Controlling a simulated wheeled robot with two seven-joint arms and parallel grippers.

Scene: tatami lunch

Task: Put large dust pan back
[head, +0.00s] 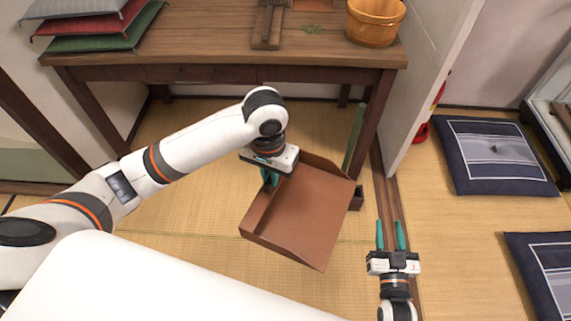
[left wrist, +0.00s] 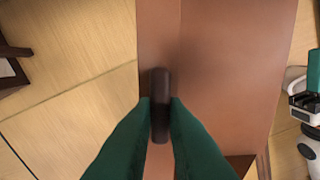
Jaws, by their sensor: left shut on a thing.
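The large dust pan (head: 312,208) is a brown, open tray with low walls, seen in the middle of the head view. My left gripper (head: 269,180) is at its left side, with teal fingers. In the left wrist view the green fingers (left wrist: 160,120) are shut on a dark handle (left wrist: 160,88) on the pan's brown surface (left wrist: 215,75). The pan appears held above the tatami, slightly turned. My right gripper (head: 391,238) is at the lower right of the head view, its two teal fingers apart and nothing between them.
A wooden table (head: 215,58) stands behind, bearing stacked cushions (head: 95,25) and a wooden bucket (head: 375,20). A small dark box and a green upright pole (head: 355,138) stand by its right leg. A white partition (head: 432,75) and blue floor cushions (head: 492,155) are at right.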

